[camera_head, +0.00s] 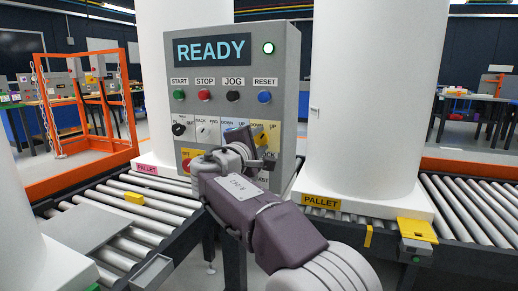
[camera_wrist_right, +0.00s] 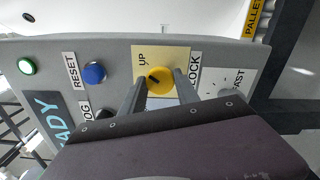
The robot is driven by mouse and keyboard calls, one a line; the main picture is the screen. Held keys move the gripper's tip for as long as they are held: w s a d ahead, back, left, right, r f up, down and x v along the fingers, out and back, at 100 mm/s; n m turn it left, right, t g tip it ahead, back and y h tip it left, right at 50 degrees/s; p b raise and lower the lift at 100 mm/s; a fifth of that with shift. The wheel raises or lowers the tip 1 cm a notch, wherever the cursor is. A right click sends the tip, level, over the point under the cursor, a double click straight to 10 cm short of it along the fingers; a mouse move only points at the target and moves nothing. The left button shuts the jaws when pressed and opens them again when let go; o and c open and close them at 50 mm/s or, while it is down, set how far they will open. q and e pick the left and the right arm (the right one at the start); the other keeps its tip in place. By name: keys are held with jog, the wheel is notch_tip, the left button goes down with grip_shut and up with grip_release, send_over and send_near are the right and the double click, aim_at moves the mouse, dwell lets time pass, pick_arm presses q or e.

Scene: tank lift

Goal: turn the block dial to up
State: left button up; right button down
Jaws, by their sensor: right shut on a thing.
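The block dial (camera_wrist_right: 161,80) is a round yellow knob on a pale yellow plate in the right wrist view. The plate carries an UP label on one side and a partly covered label ending in LOCK on the other. A short dark mark on the knob points toward the upper left, roughly to the UP side. My right gripper (camera_wrist_right: 159,88) is shut on the knob, one finger on each side. In the head view the yellow plate (camera_head: 272,131) shows behind my right gripper (camera_head: 262,150), which hides most of the knob. My left gripper is in neither view.
The grey control panel (camera_head: 291,60) has a READY display (camera_head: 211,49), a lit green lamp (camera_head: 268,48), several push buttons and other dials. White columns stand on both sides. Roller conveyors (camera_head: 470,205) run left and right. An orange frame (camera_head: 78,176) is at the left.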

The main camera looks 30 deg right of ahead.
jog(key=shift+f+m+b, duration=0.1)
jog(key=shift+m+b, duration=0.2)
jog(key=shift+m, duration=0.1)
dwell(0.3)
jog(key=c, duration=0.9)
grip_release()
jog(key=p+v, duration=0.1)
jog(key=v, duration=0.8)
